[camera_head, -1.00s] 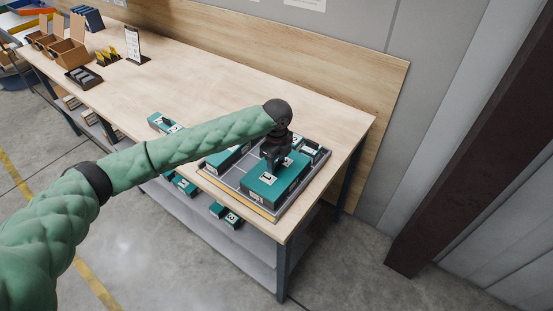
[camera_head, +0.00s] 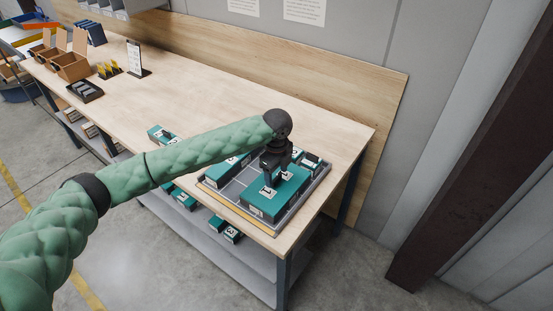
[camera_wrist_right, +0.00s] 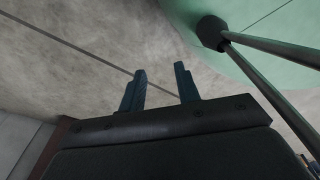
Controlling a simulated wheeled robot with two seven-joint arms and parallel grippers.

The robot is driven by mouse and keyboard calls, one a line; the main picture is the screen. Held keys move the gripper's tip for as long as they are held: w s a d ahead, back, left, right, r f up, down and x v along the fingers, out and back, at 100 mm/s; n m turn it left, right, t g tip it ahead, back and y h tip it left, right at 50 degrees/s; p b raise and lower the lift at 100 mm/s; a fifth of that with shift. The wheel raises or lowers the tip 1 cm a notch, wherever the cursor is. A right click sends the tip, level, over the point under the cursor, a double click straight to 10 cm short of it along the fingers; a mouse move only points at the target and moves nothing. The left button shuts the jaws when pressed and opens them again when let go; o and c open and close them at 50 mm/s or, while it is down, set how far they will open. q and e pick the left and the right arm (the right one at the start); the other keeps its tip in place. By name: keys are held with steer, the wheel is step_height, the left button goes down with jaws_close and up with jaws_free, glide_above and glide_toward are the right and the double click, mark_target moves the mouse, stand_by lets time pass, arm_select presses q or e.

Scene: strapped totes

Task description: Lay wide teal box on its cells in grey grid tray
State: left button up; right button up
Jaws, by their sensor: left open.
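The wide teal box (camera_head: 267,206) lies flat at the front right of the grey grid tray (camera_head: 224,195), with a white label on its top. My left gripper (camera_head: 276,178) is open, pointing down at the top of this box, with its fingers close to it. Whether they touch it I cannot tell. The wrist hides part of the tray behind. My right gripper (camera_wrist_right: 160,73) shows only in the right wrist view, open and empty above the floor.
Other teal boxes stand in the tray, one at its left (camera_head: 226,168) and smaller ones at its back right (camera_head: 311,160). Another teal box (camera_head: 160,134) is left of the tray on the wooden table (camera_head: 185,85). Several boxes sit on the shelf below.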

mark_target(277, 177)
arm_select(q)
step_height(277, 177, up, 6)
steer(key=b, duration=0.3)
steer(key=shift+w+f, duration=0.1)
steer(key=shift+r+b, duration=0.7)
steer(key=shift+r, duration=1.85)
arm_select(e)
steer(key=w+a+r, duration=0.3)
steer(key=w+r, duration=0.2)
steer(key=w, duration=0.4)
steer(key=shift+w+a+r, duration=0.2)
steer(key=shift+w+r, duration=0.05)
steer(key=shift+w, duration=0.15)
